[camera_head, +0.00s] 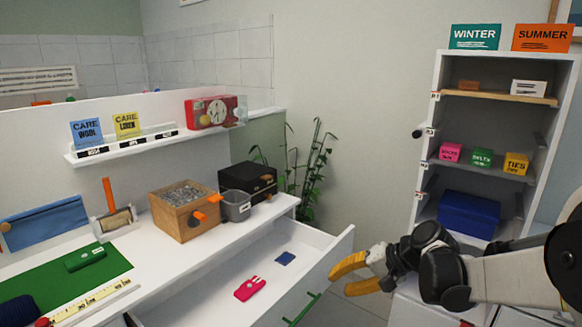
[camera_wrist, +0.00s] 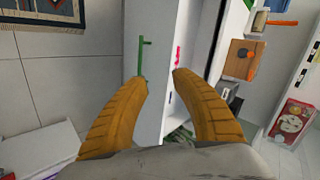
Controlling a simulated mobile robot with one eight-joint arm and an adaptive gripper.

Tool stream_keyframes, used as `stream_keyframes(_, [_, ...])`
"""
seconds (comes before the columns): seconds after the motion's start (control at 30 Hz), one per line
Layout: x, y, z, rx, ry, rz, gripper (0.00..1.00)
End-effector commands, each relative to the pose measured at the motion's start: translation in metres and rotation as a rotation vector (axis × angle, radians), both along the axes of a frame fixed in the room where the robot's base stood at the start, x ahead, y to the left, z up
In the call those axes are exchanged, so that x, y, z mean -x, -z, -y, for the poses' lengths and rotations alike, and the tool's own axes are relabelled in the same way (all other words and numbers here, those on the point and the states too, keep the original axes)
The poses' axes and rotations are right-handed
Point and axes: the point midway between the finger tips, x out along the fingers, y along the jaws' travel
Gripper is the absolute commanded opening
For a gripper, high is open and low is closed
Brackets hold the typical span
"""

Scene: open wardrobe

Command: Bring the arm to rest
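My gripper (camera_head: 340,282) is in front of the open drawer (camera_head: 322,250), to the right of its front panel in the head view. Its two yellow fingers are apart with nothing between them. In the wrist view my gripper (camera_wrist: 161,78) shows the same gap, with the drawer's white front beyond it. The drawer's green handle (camera_head: 302,311) is below and left of the fingers in the head view; it also shows in the wrist view (camera_wrist: 142,55). My arm reaches in from the right edge of the head view.
A pink item (camera_head: 249,288) and a small blue item (camera_head: 285,258) lie in the drawer. A wooden box (camera_head: 182,222), grey cup (camera_head: 235,206) and black box (camera_head: 249,179) stand on the counter. A shelf unit (camera_head: 434,130) stands behind my arm. Some floor is clear.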

Motion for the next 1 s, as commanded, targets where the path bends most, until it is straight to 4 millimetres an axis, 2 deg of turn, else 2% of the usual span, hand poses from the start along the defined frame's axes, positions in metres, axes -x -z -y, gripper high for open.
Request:
stream_keyframes(0.03, [0.019,-0.012,-0.002,0.054,0.000,0.011,0.32])
stream_keyframes(0.1, [0.042,-0.025,0.001,0.135,0.003,0.030,0.32])
stream_keyframes(0.3, [0.113,-0.049,0.013,0.365,-0.003,0.100,0.32])
stream_keyframes(0.5, [0.182,-0.055,0.034,0.586,-0.024,0.195,0.32])
stream_keyframes(0.6, [0.208,-0.053,0.045,0.677,-0.039,0.239,0.32])
stream_keyframes(0.8, [0.234,-0.048,0.058,0.783,-0.058,0.298,0.32])
stream_keyframes(1.0, [0.237,-0.047,0.061,0.803,-0.062,0.309,0.32])
